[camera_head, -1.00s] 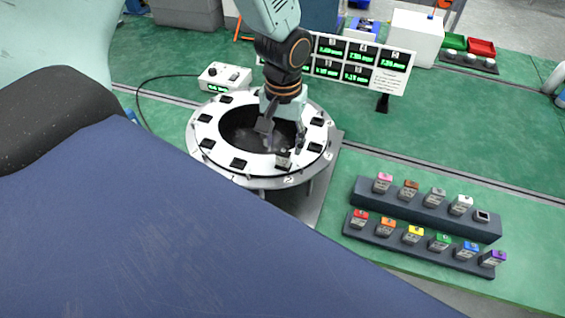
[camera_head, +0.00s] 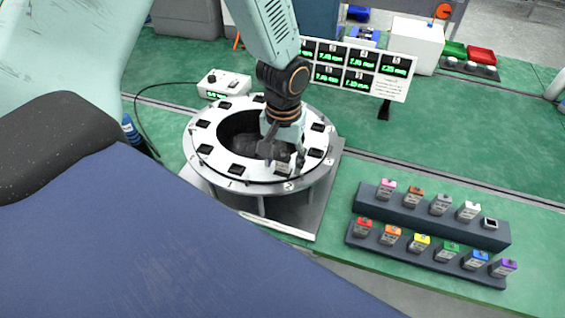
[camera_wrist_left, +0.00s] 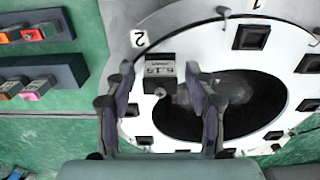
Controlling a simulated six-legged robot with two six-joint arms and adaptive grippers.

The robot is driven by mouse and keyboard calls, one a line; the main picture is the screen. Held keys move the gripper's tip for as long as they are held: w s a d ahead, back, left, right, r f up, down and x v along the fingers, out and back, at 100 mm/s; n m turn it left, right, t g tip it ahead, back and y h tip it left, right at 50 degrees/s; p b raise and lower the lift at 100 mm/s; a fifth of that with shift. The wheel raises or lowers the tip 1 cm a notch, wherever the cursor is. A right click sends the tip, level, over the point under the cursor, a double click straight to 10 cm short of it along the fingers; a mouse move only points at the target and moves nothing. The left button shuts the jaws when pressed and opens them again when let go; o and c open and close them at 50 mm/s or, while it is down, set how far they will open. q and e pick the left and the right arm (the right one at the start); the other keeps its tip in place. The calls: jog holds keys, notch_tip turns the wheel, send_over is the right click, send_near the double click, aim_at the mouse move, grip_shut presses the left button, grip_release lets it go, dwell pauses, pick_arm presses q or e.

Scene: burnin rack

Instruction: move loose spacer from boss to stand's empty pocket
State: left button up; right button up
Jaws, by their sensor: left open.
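The loose spacer is a small grey block (camera_head: 283,168) on the near right part of the white ring, by the number 2. In the left wrist view the spacer (camera_wrist_left: 160,72) shows a printed pale face and a round knob. My left gripper (camera_head: 285,158) is open, its fingers on either side of the spacer with gaps visible in the wrist view (camera_wrist_left: 160,85). I cannot tell how far above the ring the fingertips are. The dark two-step stand (camera_head: 430,218) stands at right. Its empty pocket (camera_head: 489,223) is at the right end of the upper row. My right gripper is not visible.
The white ring (camera_head: 205,133) has several dark square pockets around a dark central opening. Coloured-top spacers fill the other stand places. Behind are a display board (camera_head: 396,84) and a small white control box (camera_head: 224,82). Green table is clear between ring and stand.

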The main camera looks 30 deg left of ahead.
pick_arm(q)
jog(key=shift+p, duration=0.55)
dwell(0.7)
grip_shut()
dwell(0.6)
jog(key=shift+r, duration=0.15)
